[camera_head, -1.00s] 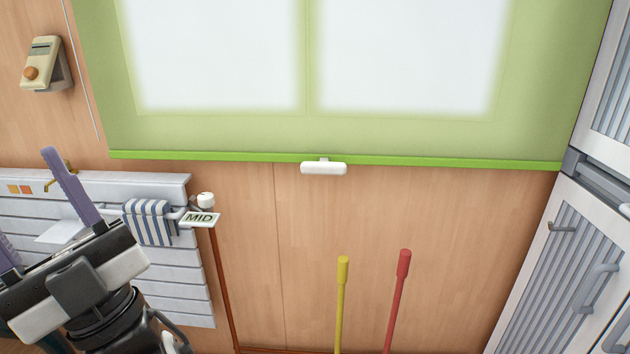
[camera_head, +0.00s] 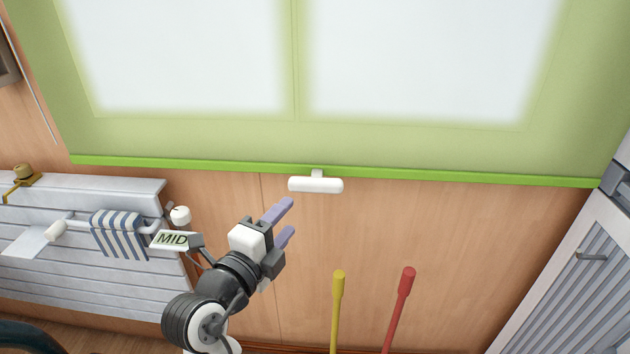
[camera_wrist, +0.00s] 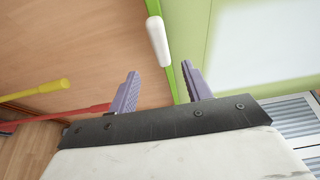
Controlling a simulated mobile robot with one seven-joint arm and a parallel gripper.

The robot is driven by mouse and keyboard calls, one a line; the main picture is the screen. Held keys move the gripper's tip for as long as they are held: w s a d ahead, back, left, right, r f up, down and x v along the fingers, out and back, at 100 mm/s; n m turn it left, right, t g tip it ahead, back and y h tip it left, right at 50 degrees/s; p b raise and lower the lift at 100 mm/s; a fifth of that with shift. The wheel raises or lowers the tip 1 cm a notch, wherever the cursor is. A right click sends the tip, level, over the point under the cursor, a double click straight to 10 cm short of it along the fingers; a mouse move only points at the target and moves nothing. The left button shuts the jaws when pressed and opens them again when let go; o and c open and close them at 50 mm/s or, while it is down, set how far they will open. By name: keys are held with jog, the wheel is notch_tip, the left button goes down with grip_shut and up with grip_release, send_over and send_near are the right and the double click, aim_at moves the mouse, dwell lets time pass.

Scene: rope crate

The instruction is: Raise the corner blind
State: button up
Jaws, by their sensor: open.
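The green blind (camera_head: 295,140) hangs over a bright window, with a brighter green bar (camera_head: 450,177) along its bottom edge. A white pull handle (camera_head: 316,185) hangs at the middle of that bar. My gripper (camera_head: 285,222) is open and empty, below and a little left of the handle in the head view. In the wrist view the handle (camera_wrist: 157,38) lies ahead of my gripper (camera_wrist: 160,80), apart from both purple fingers. The blind (camera_wrist: 255,45) fills the right side there.
A yellow pole (camera_head: 338,300) and a red pole (camera_head: 402,300) stand below the blind. A louvred cabinet (camera_head: 570,290) is at right.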

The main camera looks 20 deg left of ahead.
aim_at(313, 189)
jog(key=w+p, duration=0.1)
jog(key=w, duration=0.2)
jog(key=w+d+p, duration=0.1)
jog(key=w, duration=0.3)
jog(key=w+p, duration=0.2)
jog(key=w, duration=0.2)
jog(key=shift+w+d+r, duration=0.1)
jog(key=shift+d, duration=0.05)
jog(key=shift+w, duration=0.65)
grip_shut()
